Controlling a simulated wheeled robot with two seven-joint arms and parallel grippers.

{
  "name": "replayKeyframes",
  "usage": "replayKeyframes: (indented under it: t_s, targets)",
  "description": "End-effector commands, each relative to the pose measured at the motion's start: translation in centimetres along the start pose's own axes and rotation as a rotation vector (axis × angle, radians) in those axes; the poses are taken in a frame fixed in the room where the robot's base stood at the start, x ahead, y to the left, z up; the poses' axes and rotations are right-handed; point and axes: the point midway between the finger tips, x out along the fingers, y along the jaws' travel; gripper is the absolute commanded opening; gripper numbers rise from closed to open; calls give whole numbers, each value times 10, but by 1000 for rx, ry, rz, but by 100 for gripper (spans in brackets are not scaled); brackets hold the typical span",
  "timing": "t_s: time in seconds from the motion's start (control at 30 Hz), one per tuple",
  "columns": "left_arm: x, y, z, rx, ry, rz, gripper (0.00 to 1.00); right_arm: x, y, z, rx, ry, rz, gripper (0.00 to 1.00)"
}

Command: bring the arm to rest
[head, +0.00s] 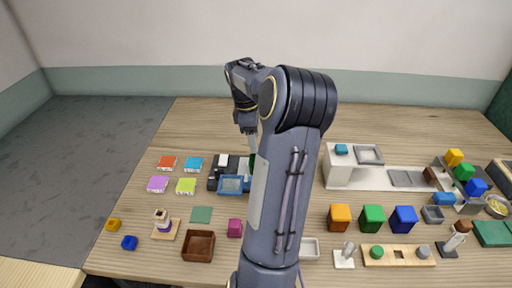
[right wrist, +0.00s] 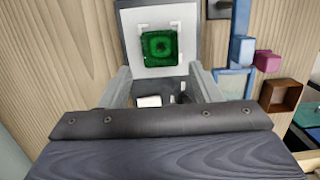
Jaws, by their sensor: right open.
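My right arm rises through the middle of the head view, and its gripper (head: 252,145) points down over the back-middle of the table. In the right wrist view the right gripper (right wrist: 162,82) is open, its two grey fingers apart with nothing held between them. Beyond the fingertips a green glass-like block (right wrist: 159,46) sits on a pale square plate (right wrist: 132,20). In the head view my arm hides most of that spot. My left gripper is in neither view.
A blue tray (head: 222,191) and a dark stand are just left of my gripper. A brown box (head: 198,246) and a magenta cube (head: 235,228) lie nearer. A white raised shelf (head: 340,176) stands right. Orange, green and blue blocks stand front right. The table's back strip is clear.

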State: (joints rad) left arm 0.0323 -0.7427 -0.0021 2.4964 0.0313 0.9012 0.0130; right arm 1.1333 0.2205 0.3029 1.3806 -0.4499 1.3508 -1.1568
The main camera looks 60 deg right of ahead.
Motion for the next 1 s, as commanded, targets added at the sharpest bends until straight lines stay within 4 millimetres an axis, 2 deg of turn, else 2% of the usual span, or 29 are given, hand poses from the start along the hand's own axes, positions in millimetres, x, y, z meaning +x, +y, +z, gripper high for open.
replayKeyframes:
  t_s: [0.13,0.4,0.47,0.57,0.67,0.77,0.8,0.87,0.9,1.0]
  targets:
    - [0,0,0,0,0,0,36,-14,0,0,-1,0,1,57]
    - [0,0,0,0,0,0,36,-17,-1,0,0,0,0,57]
    - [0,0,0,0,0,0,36,-20,-5,-5,2,7,6,57]
    - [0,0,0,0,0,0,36,-32,-24,-26,12,39,28,57]
    - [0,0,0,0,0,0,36,-50,-63,-58,49,106,60,57]
    - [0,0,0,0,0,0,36,-66,-121,-88,114,212,77,57]
    - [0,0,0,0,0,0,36,-70,-146,-97,146,260,74,57]
    - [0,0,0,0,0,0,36,-73,-185,-108,197,336,58,57]
    - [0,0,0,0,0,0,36,-73,-212,-113,233,389,38,57]
    - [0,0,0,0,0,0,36,-66,-274,-118,323,513,-40,57]
